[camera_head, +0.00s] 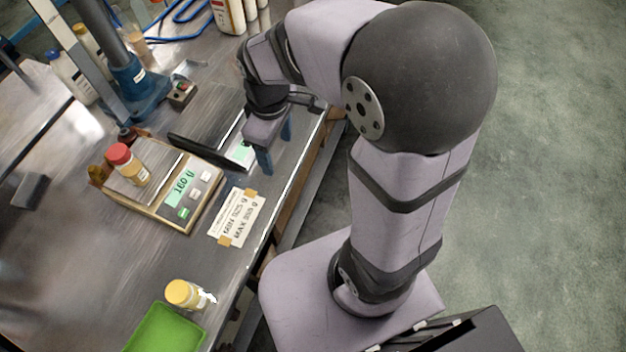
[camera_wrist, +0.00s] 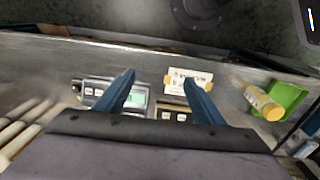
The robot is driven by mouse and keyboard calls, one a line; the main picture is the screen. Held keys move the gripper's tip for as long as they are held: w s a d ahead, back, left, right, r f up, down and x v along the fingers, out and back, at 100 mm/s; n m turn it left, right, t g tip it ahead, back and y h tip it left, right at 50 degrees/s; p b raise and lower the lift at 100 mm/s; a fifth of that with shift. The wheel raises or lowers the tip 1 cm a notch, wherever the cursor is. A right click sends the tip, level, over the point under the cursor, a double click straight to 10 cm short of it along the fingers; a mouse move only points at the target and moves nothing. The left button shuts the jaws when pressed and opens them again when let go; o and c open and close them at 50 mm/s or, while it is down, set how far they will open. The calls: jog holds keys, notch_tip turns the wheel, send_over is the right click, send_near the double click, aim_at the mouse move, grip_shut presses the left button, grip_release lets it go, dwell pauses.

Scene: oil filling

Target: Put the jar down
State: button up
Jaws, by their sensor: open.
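A jar with a red cap (camera_head: 130,164) and amber contents stands on the pan of the weighing scale (camera_head: 150,208), whose green display reads about 160 g. A second jar, with a yellow cap (camera_head: 185,293), is beside the green tray (camera_head: 163,331); it also shows in the wrist view (camera_wrist: 262,102). I cannot tell whether it is upright or on its side. My gripper (camera_head: 276,150) is open and empty, its blue fingers pointing down near the table edge, right of the scale. In the wrist view the fingers (camera_wrist: 158,78) are apart with no jar between them.
A paper label (camera_head: 236,217) lies in front of the scale. A blue stand (camera_head: 133,77), bottles (camera_head: 70,78) and a small button box (camera_head: 181,94) are at the back. Bare table separates label and yellow-capped jar.

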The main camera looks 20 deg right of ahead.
jog(key=s+d+f+m, duration=0.3)
jog(key=s+d+m, duration=0.1)
jog(key=s+m, duration=0.5)
jog(key=shift+d+f+g, duration=0.15)
jog(key=shift+d+g, duration=0.15)
